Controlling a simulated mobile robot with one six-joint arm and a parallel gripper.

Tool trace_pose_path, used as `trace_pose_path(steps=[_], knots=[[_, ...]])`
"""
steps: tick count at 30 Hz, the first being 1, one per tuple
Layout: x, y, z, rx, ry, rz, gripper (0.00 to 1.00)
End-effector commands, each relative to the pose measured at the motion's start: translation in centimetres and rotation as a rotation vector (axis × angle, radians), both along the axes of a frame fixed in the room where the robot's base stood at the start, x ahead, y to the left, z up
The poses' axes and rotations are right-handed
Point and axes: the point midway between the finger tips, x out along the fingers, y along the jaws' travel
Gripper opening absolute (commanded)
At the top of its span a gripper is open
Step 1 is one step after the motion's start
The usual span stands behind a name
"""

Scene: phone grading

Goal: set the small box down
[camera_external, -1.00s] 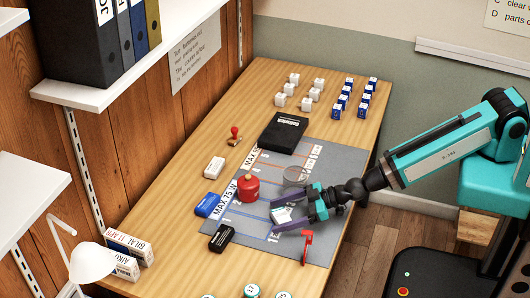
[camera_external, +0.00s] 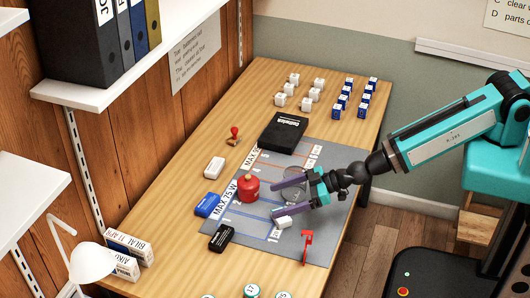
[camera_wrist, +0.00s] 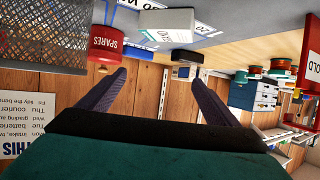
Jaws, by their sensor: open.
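The small white box (camera_external: 285,222) lies on the grey marked mat (camera_external: 322,240), near the mat's front part. My gripper (camera_external: 274,199) is open and empty above and behind the box, apart from it. Its two purple fingers point left. In the wrist view my gripper (camera_wrist: 158,77) shows its fingers spread with nothing between them. A pale box with a green-edged label (camera_wrist: 168,27), which seems to be the small box, sits beyond the fingertips there.
A red tin (camera_external: 248,188) stands just left of my fingers. A red stand (camera_external: 307,242) is near the mat's right edge. A black box (camera_external: 222,237), a blue box (camera_external: 207,205) and a black case (camera_external: 283,132) lie around. Small white blocks (camera_external: 293,79) stand farther back.

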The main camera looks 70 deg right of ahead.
Motion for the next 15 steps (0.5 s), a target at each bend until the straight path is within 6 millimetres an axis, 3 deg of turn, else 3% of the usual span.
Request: trace_pose_path(steps=[3, 15], knots=[[0.0, 0.0, 0.8, 0.0, 0.0, 0.0, 0.85], [2.7, -1.7, 0.9, 0.012, -0.001, -0.024, 0.85]])
